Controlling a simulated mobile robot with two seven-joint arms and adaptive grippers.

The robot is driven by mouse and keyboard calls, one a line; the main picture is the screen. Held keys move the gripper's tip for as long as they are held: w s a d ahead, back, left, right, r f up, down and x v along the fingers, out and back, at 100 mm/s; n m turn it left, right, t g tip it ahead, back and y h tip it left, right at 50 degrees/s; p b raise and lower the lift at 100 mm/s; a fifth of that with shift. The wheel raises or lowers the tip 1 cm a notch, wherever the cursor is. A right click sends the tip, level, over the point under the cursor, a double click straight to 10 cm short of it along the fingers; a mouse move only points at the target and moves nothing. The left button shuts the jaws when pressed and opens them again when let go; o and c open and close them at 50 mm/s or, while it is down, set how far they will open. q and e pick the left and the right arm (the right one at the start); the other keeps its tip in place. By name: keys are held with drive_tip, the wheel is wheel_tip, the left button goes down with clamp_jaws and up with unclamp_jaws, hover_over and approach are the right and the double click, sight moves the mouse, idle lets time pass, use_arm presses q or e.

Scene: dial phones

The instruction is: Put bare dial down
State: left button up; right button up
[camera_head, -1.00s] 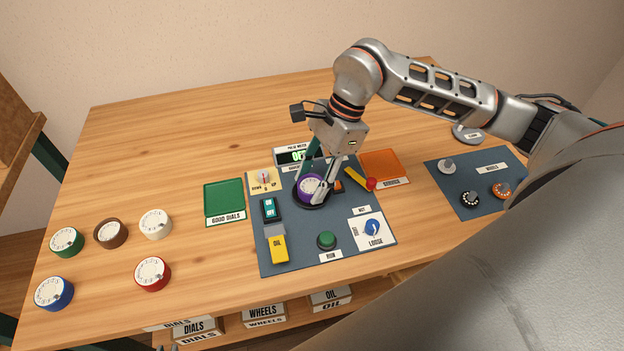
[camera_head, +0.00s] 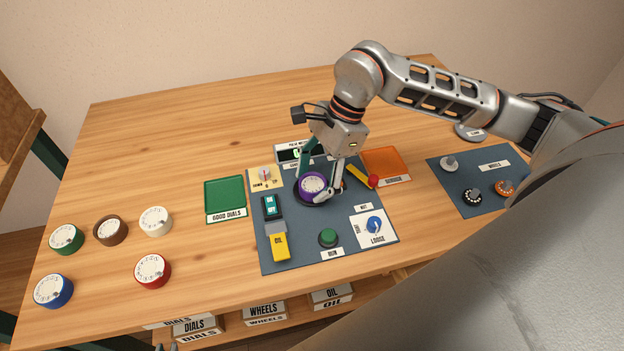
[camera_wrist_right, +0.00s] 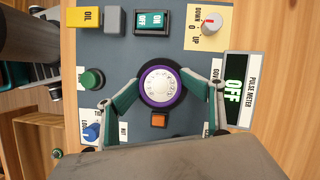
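The purple dial (camera_head: 312,185) with a white face sits on a dark round base on the blue-grey mat (camera_head: 290,255). It also shows in the wrist view (camera_wrist_right: 160,85). My right gripper (camera_head: 323,186) is down around it, one finger on each side. The fingers stand apart, and the near finger is clear of the dial's face in the head view. In the wrist view the teal pads (camera_wrist_right: 160,88) flank the dial; slight contact cannot be ruled out.
The green good dials tray (camera_head: 224,193) is empty, and the orange tray (camera_head: 382,162) at the right looks empty. Several coloured dials stand at the left.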

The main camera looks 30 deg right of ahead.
drive_tip(key=shift+s+d+f, duration=0.15)
drive_tip(key=shift+d+f, duration=0.05)
drive_tip(key=shift+f, duration=0.05)
drive_tip(key=p+v, duration=0.1)
drive_tip(key=v, duration=1.2)
drive_tip(key=shift+a+r, duration=0.2)
drive_tip(key=shift+r, duration=0.15)
